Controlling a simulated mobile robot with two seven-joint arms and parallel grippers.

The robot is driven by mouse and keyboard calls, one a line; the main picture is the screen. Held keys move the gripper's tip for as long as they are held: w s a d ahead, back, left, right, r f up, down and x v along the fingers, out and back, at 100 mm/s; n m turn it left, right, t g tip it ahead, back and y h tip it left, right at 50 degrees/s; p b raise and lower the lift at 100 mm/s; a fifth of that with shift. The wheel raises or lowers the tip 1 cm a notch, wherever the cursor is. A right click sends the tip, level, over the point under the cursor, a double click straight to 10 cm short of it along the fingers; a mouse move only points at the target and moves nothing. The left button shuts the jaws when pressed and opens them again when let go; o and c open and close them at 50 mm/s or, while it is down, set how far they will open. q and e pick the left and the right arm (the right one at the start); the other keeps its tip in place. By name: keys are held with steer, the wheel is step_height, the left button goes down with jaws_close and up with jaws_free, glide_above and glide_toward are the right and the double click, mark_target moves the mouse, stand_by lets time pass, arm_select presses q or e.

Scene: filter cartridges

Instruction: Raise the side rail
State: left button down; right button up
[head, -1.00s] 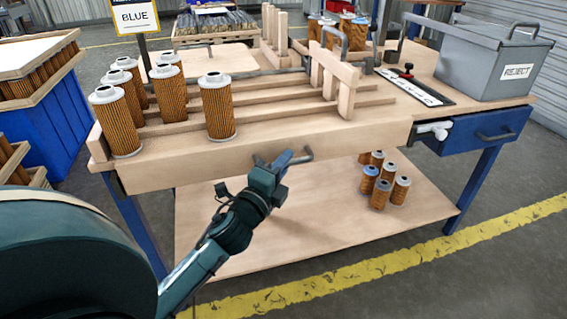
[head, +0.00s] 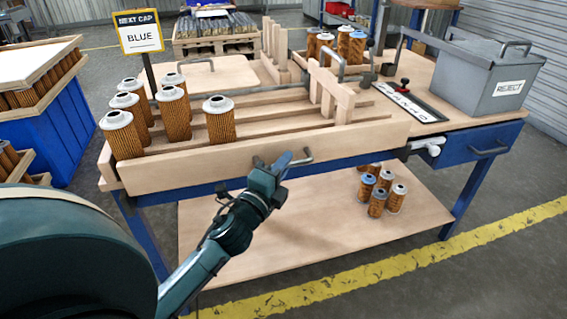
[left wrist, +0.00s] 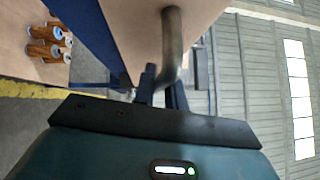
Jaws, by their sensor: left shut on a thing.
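The side rail (head: 210,166) is a long pale wooden board along the front edge of the bench. Its top edge stands above the slatted rack and hides the lower ends of the front cartridges (head: 219,124). A grey metal handle (head: 306,157) is fixed to its front face. My left gripper (head: 284,163) is shut on this handle. In the left wrist view the handle (left wrist: 173,42) runs down between the fingers (left wrist: 160,88), and the rail (left wrist: 142,25) is behind it. My right gripper is not in view.
White-capped cartridges (head: 130,101) stand in the rack behind the rail. A sign (head: 139,32) reads BLUE. A grey REJECT bin (head: 480,85) stands at the right. Several cartridges (head: 377,203) stand on the lower shelf (head: 270,250). The floor in front is clear.

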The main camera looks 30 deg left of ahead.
arm_select(q)
steer(key=shift+r, duration=0.35)
steer(key=c, duration=1.5)
jaws_free()
steer(key=shift+o, duration=0.2)
steer(key=shift+f, duration=0.1)
steer(key=s+f, duration=0.1)
steer(key=s, duration=1.2)
steer(key=shift+d+f+b, duration=0.35)
steer(key=shift+d+b, duration=0.05)
steer(key=shift+d, duration=0.05)
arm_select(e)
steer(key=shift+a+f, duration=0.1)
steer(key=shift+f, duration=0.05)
